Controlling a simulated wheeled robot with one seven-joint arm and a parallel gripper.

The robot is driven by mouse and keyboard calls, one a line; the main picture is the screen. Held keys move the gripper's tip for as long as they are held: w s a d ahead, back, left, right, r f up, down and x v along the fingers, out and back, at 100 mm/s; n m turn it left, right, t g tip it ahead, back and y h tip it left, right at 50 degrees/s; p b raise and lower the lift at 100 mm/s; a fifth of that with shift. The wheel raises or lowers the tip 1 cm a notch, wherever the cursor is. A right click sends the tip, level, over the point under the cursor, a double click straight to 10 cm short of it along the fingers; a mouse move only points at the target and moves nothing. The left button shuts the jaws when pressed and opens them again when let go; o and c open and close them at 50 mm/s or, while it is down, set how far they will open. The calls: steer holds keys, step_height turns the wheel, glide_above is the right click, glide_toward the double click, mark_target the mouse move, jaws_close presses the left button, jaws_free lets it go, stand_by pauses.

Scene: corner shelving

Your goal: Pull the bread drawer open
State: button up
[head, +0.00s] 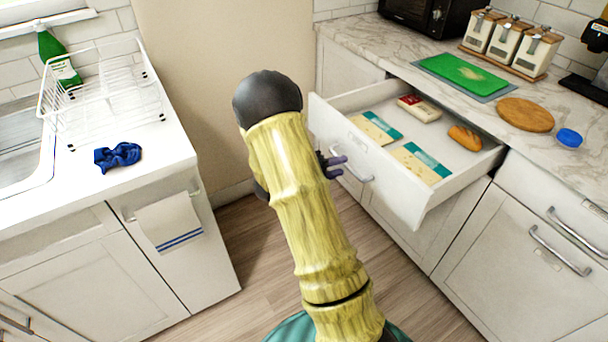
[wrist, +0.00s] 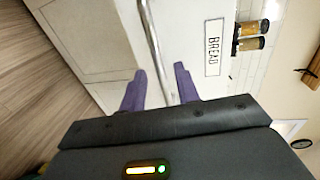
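The bread drawer (head: 437,200) stands pulled well out from the counter on the right in the head view. Its white front carries a curved metal handle (head: 352,168). In the wrist view the label BREAD (wrist: 213,47) shows on the front beside the handle (wrist: 154,45). My gripper (head: 334,164) is at the handle, partly hidden by my arm in the head view. In the wrist view my gripper's purple fingers (wrist: 159,77) are apart, one on each side of the handle bar, with visible gaps. Whether either finger touches the bar is unclear.
Inside the drawer lie a bread loaf (head: 464,137), a red-and-white pack (head: 419,108) and flat packs (head: 420,162). The right counter holds a green cutting board (head: 465,72) and round wooden board (head: 525,114). A sink counter with a dish rack (head: 100,95) stands left. Floor between is clear.

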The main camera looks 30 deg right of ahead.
steer(key=v, duration=1.5)
steer(key=shift+a+p, duration=0.35)
steer(key=shift+r, duration=0.15)
